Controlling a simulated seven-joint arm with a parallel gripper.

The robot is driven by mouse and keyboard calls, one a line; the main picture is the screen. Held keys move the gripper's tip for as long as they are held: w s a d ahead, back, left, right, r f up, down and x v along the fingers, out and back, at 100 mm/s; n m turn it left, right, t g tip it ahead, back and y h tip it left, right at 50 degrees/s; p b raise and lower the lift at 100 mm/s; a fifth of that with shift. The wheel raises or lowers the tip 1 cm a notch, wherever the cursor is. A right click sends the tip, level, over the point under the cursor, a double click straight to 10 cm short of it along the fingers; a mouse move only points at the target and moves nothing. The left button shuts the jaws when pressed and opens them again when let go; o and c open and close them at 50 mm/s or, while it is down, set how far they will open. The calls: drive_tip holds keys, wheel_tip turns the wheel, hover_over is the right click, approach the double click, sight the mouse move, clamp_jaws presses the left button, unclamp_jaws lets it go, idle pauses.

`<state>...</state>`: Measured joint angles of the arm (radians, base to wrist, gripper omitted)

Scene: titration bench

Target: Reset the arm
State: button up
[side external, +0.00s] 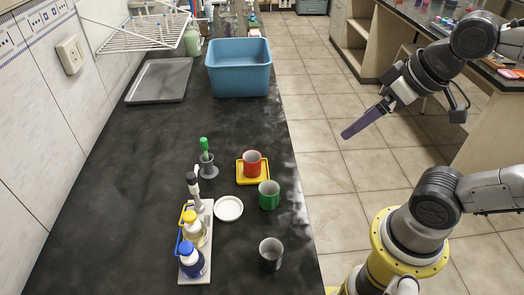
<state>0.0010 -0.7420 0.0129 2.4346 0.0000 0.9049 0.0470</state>
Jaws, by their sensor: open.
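My gripper (362,124) is in the side external view at the upper right, off the right edge of the bench and over the tiled floor. Its purple fingers point down and to the left. It is open and touches nothing; nothing shows between the fingers. My arm is folded up above its yellow base, which stands on the right beside the bench (110,235).
On the bench are a red cup (252,163) on a yellow tray (244,180), a green cup (269,195), a grey cup (271,254), a white dish (229,209), bottles (192,259) on a white rack, and a blue bin (239,66). The bench's middle left is clear.

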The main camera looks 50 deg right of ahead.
drive_tip(key=shift+s+f+n, duration=0.15)
drive_tip(key=shift+s+f, duration=0.2)
drive_tip(key=shift+f, duration=0.2)
drive_tip(key=shift+s+f+n, duration=0.15)
drive_tip(key=shift+s+f, duration=0.15)
drive_tip(key=shift+f, duration=0.2)
